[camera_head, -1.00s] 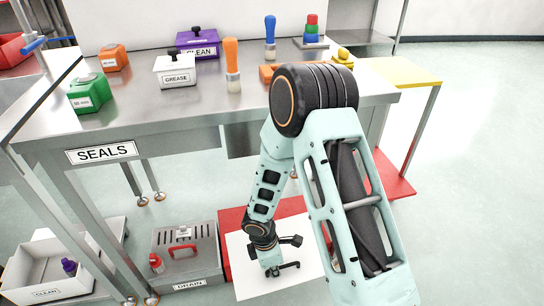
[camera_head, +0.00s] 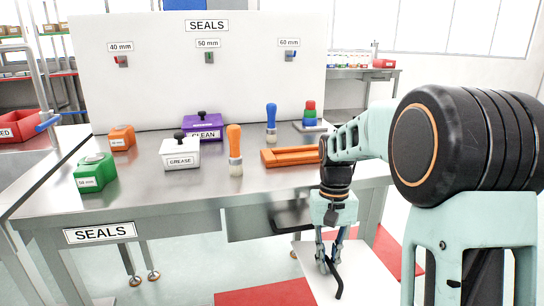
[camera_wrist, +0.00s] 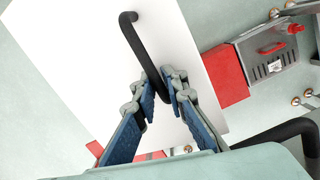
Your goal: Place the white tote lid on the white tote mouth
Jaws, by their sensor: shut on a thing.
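The white tote lid (camera_head: 375,280) is a flat white panel with a black bar handle (camera_head: 334,279). My gripper (camera_head: 328,264) is shut on this handle, below the front of the steel table. In the wrist view my gripper (camera_wrist: 160,84) has its blue-padded fingers around the black handle (camera_wrist: 132,38), and the white lid (camera_wrist: 195,75) fills the middle. The lid overlaps a red surface below; its exact height is unclear. No tote mouth is identifiable in the current views.
The steel table (camera_head: 125,200) holds a white GREASE box (camera_head: 180,154), a purple CLEAN box (camera_head: 203,125), a green box (camera_head: 96,172), brushes and an orange tray (camera_head: 290,156). A grey box (camera_wrist: 272,62) stands beside the red surface (camera_wrist: 225,78) on the floor.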

